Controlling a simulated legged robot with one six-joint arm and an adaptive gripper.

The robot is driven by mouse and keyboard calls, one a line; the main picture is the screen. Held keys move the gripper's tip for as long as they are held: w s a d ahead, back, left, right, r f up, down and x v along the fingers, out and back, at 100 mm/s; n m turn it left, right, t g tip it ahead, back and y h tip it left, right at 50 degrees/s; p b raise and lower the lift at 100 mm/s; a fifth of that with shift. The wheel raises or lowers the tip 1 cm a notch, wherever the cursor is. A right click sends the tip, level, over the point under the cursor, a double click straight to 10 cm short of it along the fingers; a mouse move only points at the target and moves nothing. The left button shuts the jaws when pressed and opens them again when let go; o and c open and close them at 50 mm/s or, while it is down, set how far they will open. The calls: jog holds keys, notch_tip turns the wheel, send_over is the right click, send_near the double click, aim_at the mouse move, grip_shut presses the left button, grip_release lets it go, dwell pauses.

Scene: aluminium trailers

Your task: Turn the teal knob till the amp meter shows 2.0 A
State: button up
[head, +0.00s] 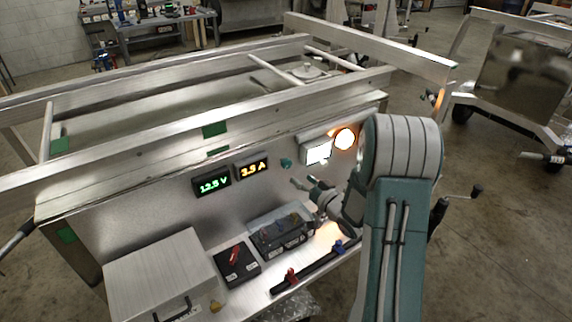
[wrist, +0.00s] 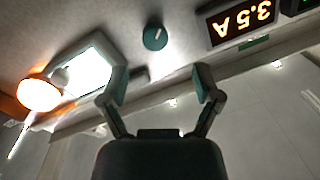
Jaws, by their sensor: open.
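The teal knob (head: 286,163) is on the metal front panel, right of the amp meter (head: 253,169). In the wrist view the knob (wrist: 155,38) shows a pale pointer mark, and the amp meter (wrist: 240,20) is upside down and reads 3.5 A in orange. My gripper (head: 304,182) is in front of the panel, just below and right of the knob in the head view. In the wrist view my gripper (wrist: 161,84) has its two fingers spread with nothing between them. The knob lies beyond the fingertips, not touched.
A green volt meter (head: 213,183) is left of the amp meter. A lit white lamp (head: 318,153) and a round orange lamp (head: 345,139) are right of the knob. Below are a red-switch box (head: 237,265), a black battery-like box (head: 280,234) and a metal box (head: 160,276).

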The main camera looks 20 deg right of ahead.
aim_at(289, 165)
jog(key=x, duration=0.4)
jog(key=d+x, duration=0.1)
jog(key=x, duration=0.2)
jog(key=shift+w+d+f, duration=0.1)
jog(key=shift+w+f, duration=0.05)
jog(key=shift+w, duration=0.4)
jog(key=shift+w+a, duration=0.2)
jog(key=shift+a, duration=0.35)
jog(key=shift+d, duration=0.2)
grip_shut()
